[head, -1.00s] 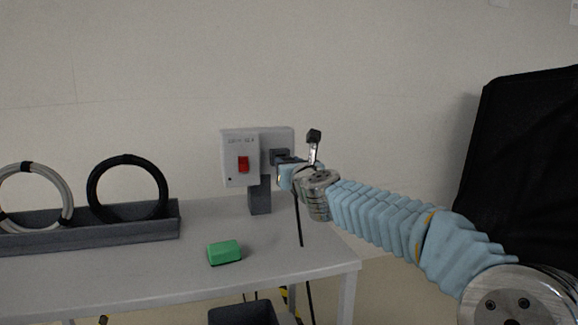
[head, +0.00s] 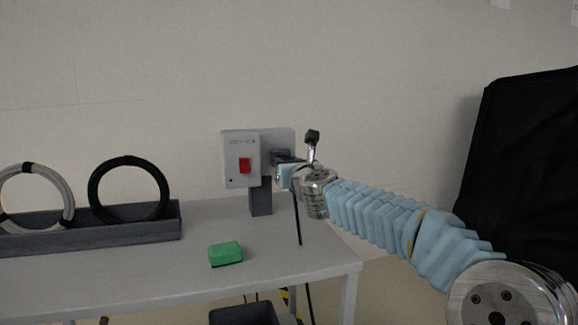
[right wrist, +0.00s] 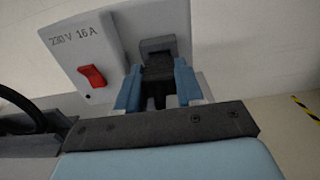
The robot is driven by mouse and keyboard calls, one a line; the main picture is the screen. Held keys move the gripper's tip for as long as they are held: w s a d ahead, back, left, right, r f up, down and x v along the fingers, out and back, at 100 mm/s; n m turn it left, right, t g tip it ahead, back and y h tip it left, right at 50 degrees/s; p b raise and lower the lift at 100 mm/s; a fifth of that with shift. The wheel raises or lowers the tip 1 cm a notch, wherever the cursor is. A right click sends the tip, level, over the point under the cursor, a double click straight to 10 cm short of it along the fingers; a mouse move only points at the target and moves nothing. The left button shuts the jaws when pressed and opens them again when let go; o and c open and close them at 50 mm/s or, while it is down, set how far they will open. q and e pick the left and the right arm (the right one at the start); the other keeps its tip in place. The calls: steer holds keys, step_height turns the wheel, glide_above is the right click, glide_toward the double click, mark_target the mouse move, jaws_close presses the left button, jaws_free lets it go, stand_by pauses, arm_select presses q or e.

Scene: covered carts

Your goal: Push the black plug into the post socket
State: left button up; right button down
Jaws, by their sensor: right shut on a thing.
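The post socket (head: 279,154) is a dark grey frame on the right part of a grey box on a short post. It also shows in the right wrist view (right wrist: 158,46). My right gripper (head: 283,171) is shut on the black plug (right wrist: 158,72), which sits between its light blue fingers right in front of the socket. The plug's front is at the socket's face; I cannot tell whether it is inside or how deep. The plug's black cable (head: 298,218) hangs down below the gripper. My left gripper is not in view.
The box carries a red switch (head: 244,165). A green block (head: 225,254) lies on the grey table (head: 150,275). A dark tray (head: 110,233) at the left holds a grey coil (head: 68,200) and a black coil (head: 92,195). A black cover (head: 525,170) stands at the right.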

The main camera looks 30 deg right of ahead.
steer(key=shift+x, duration=0.9)
steer(key=c, duration=0.6)
jaws_free()
steer(key=shift+c, duration=0.2)
steer(key=shift+s+a, duration=0.1)
steer(key=shift+s, duration=0.25)
steer(key=b+v, duration=0.1)
steer(key=v, duration=1.2)
steer(key=shift+b, duration=0.35)
